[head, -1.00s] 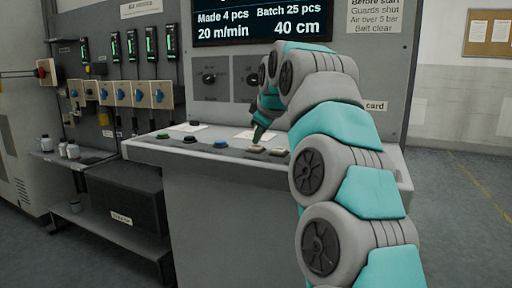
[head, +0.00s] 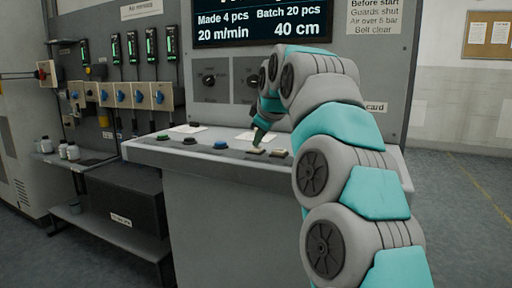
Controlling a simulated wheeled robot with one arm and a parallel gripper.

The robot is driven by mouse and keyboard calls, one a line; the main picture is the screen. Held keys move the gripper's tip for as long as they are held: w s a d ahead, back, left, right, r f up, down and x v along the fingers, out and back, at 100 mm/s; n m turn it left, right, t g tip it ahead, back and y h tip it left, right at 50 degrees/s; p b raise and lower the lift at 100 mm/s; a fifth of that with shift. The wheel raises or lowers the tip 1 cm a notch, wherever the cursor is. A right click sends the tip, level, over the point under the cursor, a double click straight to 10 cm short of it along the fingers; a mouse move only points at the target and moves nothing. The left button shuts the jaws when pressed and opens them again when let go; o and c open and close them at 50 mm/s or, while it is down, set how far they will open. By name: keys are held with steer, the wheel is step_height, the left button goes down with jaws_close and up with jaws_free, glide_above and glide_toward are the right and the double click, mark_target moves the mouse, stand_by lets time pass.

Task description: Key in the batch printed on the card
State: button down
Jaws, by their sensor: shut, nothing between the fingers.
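My gripper (head: 257,143) is shut, with its tip pointing down at a pale button (head: 256,152) on the sloped console (head: 215,170). I cannot tell whether it touches the button. A second pale button (head: 279,153) sits just to its right. The display (head: 262,22) reads "Made 4 pcs", "Batch 20 pcs", "20 m/min" and "40 cm". A label ending in "card" (head: 376,107) shows on the panel behind my arm. The card itself is not clearly visible; my arm covers that part of the console.
Green (head: 162,136), black (head: 190,140) and blue (head: 221,145) buttons sit left on the console. Papers (head: 187,128) lie behind them. Two rotary knobs (head: 209,79) are on the panel. Blue-handled valves (head: 122,94) and shelved bottles (head: 73,151) stand further left. The floor at right is clear.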

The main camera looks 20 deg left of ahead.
mark_target(259, 149)
steer(key=shift+r+p, duration=0.75)
steer(key=shift+r+p, duration=1.4)
steer(key=shift+r, duration=0.05)
steer(key=shift+w+r, duration=0.2)
steer(key=shift+r, duration=0.45)
steer(key=shift+s+r, duration=0.15)
steer(key=shift+r, duration=0.15)
steer(key=shift+r, duration=0.1)
